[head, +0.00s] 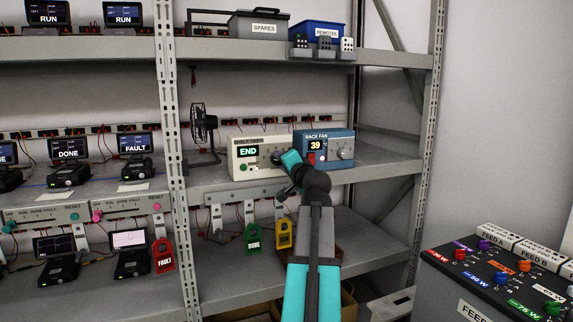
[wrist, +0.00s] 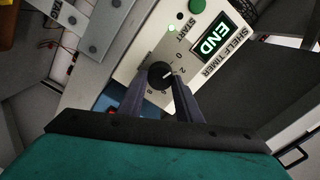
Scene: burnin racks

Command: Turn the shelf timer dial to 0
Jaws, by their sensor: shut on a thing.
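The shelf timer (head: 239,170) is a cream box on the middle shelf, with a green END display (head: 248,151). In the wrist view its panel (wrist: 133,70) is tilted, with START and SHELF TIMER lettering. The black timer dial (wrist: 160,73) has printed numbers around it. Its white pointer mark faces right, near the 2, though the small print is hard to read. My gripper (wrist: 158,88) is shut on the dial, one finger on each side. In the head view my gripper (head: 285,168) covers part of the timer's right side.
A blue rack fan box (head: 341,138) showing 39 stands directly right of the timer. A small black fan (head: 198,125) and a grey rack post (head: 170,150) are to the left. Green and yellow tags (head: 253,240) hang below the shelf edge.

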